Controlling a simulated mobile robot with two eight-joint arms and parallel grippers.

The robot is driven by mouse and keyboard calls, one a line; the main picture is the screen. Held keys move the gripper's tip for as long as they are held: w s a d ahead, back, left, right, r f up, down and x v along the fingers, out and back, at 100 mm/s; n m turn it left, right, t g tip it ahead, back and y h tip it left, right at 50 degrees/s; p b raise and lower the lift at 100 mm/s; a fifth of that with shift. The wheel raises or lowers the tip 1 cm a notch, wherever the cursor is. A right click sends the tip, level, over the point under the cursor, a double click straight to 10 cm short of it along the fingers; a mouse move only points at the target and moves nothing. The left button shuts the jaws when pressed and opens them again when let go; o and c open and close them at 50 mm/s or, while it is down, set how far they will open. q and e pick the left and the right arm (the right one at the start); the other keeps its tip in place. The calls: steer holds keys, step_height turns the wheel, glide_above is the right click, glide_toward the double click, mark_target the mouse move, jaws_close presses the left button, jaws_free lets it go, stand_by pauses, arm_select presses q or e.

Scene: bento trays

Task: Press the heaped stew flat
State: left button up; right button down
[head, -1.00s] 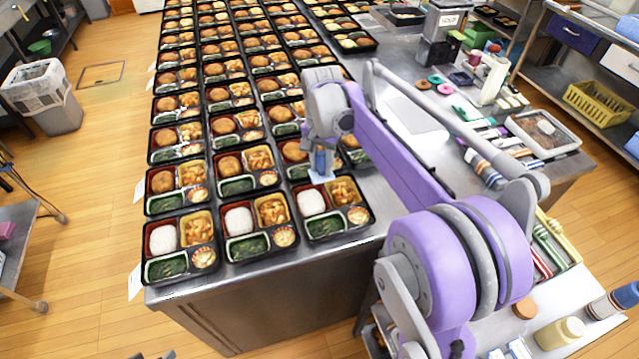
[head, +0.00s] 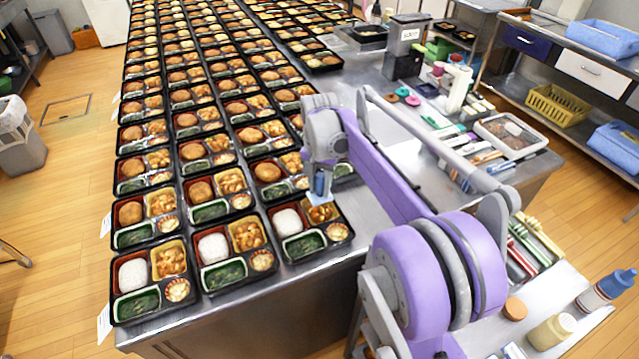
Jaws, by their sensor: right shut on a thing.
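My right gripper (head: 322,170) is shut on a blue-handled tool (head: 320,184) with a pale flat plate (head: 319,198) at its lower end. The plate is over the upper edge of the stew (head: 322,213) in the front right bento tray (head: 295,258). I cannot tell whether the plate touches the stew. That tray also holds white rice (head: 287,222), greens (head: 302,245) and a small round cup (head: 337,231). The stew's upper part is hidden by the plate, so its height is hard to judge. My left gripper is not in view.
Rows of filled bento trays (head: 192,247) cover the steel table (head: 346,264) to the left and back. Bare steel shows behind my right arm.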

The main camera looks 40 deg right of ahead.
steer(key=shift+f+b, duration=0.8)
steer(key=shift+f, duration=0.7)
stand_by(0.5)
steer(key=shift+f, duration=0.8)
stand_by(4.6)
